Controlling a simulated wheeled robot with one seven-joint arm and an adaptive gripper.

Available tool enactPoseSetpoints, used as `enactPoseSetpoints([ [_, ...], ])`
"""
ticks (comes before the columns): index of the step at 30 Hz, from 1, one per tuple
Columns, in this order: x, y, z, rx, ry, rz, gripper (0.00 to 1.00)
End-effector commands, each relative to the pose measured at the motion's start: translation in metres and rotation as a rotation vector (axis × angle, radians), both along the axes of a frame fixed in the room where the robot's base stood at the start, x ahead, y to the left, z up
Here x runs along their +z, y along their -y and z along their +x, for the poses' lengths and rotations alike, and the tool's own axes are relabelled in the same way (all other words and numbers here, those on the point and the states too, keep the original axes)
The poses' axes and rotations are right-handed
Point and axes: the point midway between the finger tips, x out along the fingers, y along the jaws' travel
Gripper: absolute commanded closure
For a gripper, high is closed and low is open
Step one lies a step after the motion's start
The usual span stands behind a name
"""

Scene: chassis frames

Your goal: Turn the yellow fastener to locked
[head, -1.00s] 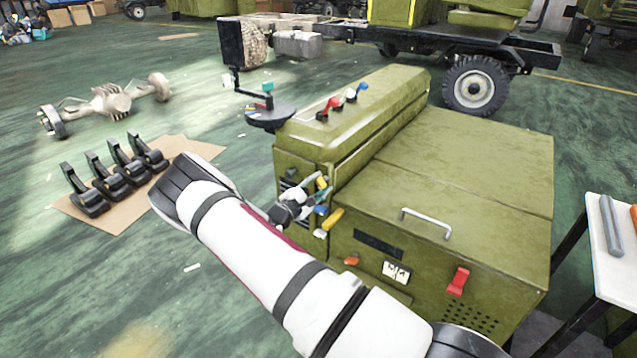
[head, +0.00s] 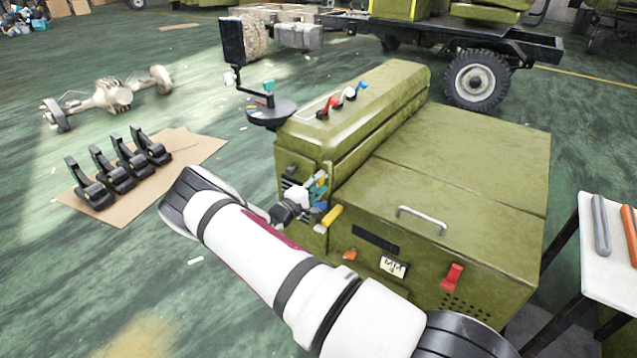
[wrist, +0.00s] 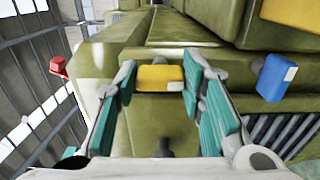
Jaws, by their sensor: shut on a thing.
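The yellow fastener (wrist: 160,78) is a short yellow block on the green cabinet's face. It lies crosswise between my two teal-padded fingers in the wrist view. My gripper (wrist: 161,88) is shut on it, one finger at each end. In the head view my gripper (head: 319,186) is at the near left end of the green cabinet (head: 470,165), and its fingers and wrist largely hide the fastener. I cannot read a locked mark in either view.
Near my fingers are a blue handle (wrist: 275,78) and a yellow-orange, white-tipped one (wrist: 290,12). A red handle (wrist: 58,67) is at the left. A white table (head: 610,265) stands at the right. Black pedals (head: 117,165) lie on cardboard at the left.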

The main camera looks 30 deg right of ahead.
Motion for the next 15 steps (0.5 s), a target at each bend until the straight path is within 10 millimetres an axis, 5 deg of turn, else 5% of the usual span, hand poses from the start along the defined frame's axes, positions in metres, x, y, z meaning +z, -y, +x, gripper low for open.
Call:
enactPoseSetpoints([
  [13,-0.0024,-0.0014,-0.0003,0.0,0.011,0.009,0.91],
  [14,-0.0024,-0.0014,-0.0002,0.0,0.01,0.01,0.59],
  [15,-0.0023,-0.0014,-0.0002,0.0,0.011,0.009,0.5],
])
